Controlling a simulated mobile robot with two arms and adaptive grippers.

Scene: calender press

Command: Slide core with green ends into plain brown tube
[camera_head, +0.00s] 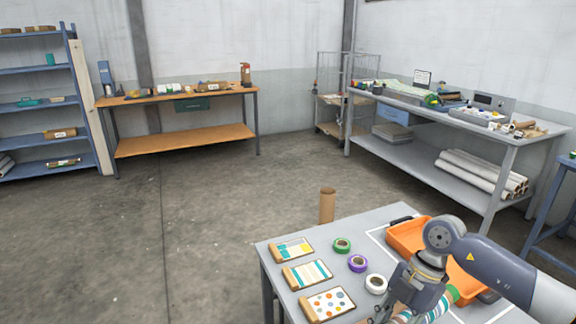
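A plain brown tube (327,208) stands upright at the back edge of the grey table, its open end up. A patterned core with a green end (453,293) is at the lower right, with teal and pale bands (432,308) on its body. Its other end is hidden. My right gripper (392,314) points down over the near part of the table, right at the core and overlapping it in the picture. Its fingertips are small and partly cut off by the bottom edge, so I cannot tell whether they grip the core. My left gripper is not in view.
An orange tray (405,236) lies behind my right arm. Green (342,245), purple (357,263) and white (376,284) tape rolls sit left of the gripper. Three pattern sheets with wooden rollers (307,272) line the table's left side. Shelves and benches stand farther back.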

